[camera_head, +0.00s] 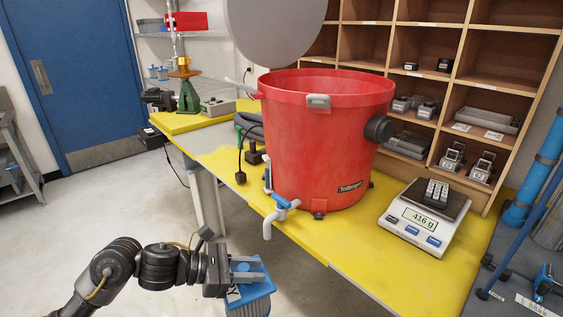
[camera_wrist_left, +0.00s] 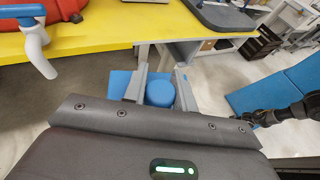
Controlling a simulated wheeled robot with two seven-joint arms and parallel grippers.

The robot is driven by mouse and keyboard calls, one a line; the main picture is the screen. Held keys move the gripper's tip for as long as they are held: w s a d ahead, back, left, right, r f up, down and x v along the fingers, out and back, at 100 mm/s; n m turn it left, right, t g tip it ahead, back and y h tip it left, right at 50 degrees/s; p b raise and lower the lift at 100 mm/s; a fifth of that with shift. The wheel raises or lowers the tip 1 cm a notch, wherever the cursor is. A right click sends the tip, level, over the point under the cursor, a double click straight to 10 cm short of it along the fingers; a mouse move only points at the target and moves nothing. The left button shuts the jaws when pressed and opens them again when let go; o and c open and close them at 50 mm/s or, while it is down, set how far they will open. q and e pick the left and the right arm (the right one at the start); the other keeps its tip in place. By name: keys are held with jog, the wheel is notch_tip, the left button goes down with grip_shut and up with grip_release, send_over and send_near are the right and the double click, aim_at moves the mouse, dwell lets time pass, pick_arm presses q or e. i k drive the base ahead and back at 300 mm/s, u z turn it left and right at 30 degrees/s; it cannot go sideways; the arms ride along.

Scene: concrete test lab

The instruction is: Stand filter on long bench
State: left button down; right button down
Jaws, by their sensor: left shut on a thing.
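The filter (camera_head: 257,303) has a blue square top and a pale pleated body, and it is at the bottom of the head view. My left gripper (camera_head: 246,272) is shut on it from the left, holding it in the air in front of the bench. The wrist view shows the filter's round blue cap (camera_wrist_left: 160,93) between my two grey fingers. The filter's lower part is cut off in the head view. The long bench (camera_head: 395,275) has a yellow top and stands beyond the gripper.
A large red tub (camera_head: 315,140) with a blue-handled tap (camera_head: 279,208) fills the bench's middle. A scale (camera_head: 418,226) reading 416 g stands right of it. A green stand (camera_head: 188,95) and cables are at left. Bare yellow top lies along the front edge.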

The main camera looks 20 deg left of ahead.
aim_at(228, 167)
jog(key=u, duration=2)
jog(key=i, duration=2.05)
jog(key=z, duration=2.95)
